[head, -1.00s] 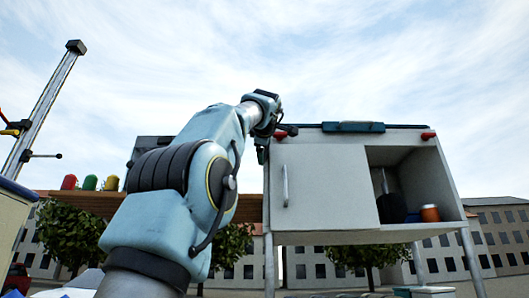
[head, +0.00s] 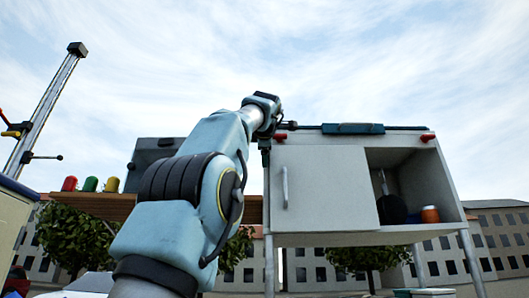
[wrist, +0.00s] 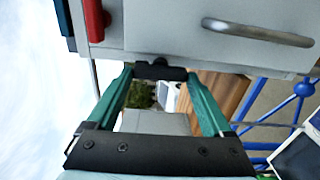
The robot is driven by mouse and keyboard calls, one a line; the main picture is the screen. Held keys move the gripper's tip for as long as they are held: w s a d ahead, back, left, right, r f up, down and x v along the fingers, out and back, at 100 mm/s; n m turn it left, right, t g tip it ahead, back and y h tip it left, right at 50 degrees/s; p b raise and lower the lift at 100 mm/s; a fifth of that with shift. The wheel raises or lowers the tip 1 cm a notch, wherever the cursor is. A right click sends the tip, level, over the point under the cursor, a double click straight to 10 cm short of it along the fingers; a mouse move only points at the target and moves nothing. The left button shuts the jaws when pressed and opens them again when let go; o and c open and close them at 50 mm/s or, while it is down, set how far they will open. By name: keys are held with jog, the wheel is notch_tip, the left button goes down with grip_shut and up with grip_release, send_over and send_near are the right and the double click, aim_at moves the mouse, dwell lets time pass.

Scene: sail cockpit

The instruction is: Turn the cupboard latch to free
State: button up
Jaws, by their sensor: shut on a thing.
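The cupboard (head: 320,190) is a pale box on legs, with a closed sliding-type door front on its left and an open bay on its right. My gripper (wrist: 160,73) is at the cupboard's left side edge in the wrist view. Its two green fingers are closed on a small dark piece (wrist: 158,70) against that edge, which looks like the latch. Its exact angle is hard to tell. In the head view my arm largely hides the fingers and the latch.
A vertical door handle (head: 285,187) is near the grip. Red fittings (head: 280,136) and a teal box (head: 353,128) sit along the cupboard top. The open bay holds an orange jar (head: 430,214). Coloured bottles (head: 90,184) stand on a wooden shelf at left.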

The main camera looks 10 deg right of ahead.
jog(key=shift+f, duration=0.1)
jog(key=o, duration=1.1)
jog(key=shift+o, duration=0.2)
jog(key=s+a+b, duration=0.2)
jog(key=s+b, duration=0.2)
jog(key=s, duration=0.6)
jog(key=shift+s, duration=0.3)
